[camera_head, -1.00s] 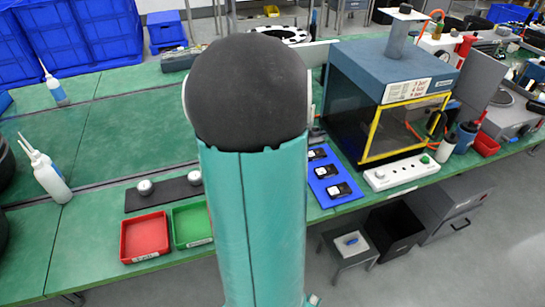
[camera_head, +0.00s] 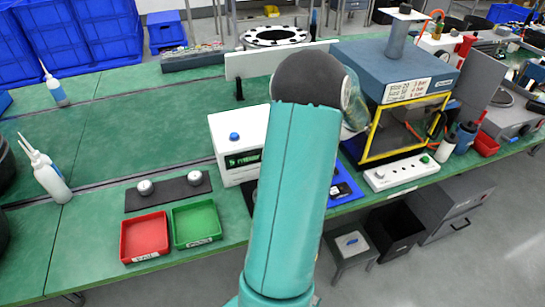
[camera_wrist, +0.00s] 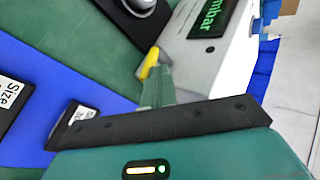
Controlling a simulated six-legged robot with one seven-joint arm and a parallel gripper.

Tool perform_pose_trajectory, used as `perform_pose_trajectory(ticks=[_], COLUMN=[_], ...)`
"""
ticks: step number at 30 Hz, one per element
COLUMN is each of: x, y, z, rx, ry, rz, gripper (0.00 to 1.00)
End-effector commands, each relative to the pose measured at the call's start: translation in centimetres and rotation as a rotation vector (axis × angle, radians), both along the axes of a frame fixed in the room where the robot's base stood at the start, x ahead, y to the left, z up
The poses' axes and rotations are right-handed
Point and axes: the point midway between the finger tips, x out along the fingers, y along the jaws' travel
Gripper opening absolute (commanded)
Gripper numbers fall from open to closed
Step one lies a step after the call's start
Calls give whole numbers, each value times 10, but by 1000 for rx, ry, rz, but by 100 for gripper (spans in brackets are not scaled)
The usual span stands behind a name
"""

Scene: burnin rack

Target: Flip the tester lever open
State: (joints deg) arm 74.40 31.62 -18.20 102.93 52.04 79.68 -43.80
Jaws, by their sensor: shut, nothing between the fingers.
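The tester, a white box (camera_head: 228,130) with a blue button and a green-lit display, stands on the bench left of my arm. Its corner and display show in the wrist view (camera_wrist: 195,55). I cannot clearly make out its lever. My gripper (camera_wrist: 150,66) shows in the wrist view as slim greenish fingers with a yellow end, shut and empty. It is close beside the white box in the picture; I cannot tell whether it touches. In the head view my own arm hides the gripper and the tester's right part.
A blue tray (camera_wrist: 45,95) with labelled black pieces lies left of the gripper. A red bin (camera_head: 145,236), a green bin (camera_head: 196,223) and a black strip with two silver knobs (camera_head: 145,187) lie left of the tester. A yellow-framed chamber (camera_head: 405,125) stands right.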

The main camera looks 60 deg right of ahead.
Motion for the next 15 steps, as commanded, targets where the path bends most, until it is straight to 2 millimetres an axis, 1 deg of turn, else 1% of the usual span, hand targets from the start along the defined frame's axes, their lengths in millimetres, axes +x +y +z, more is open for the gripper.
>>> perform_pose_trajectory(ticks=[1, 5, 15], x=[-3, -4, -6], y=[-2, -4, -6], z=[-4, -7, -12], rx=[28, 76, 72], ry=[-23, -74, -68], rz=[-3, -1, -1], gripper=[0, 0, 0])
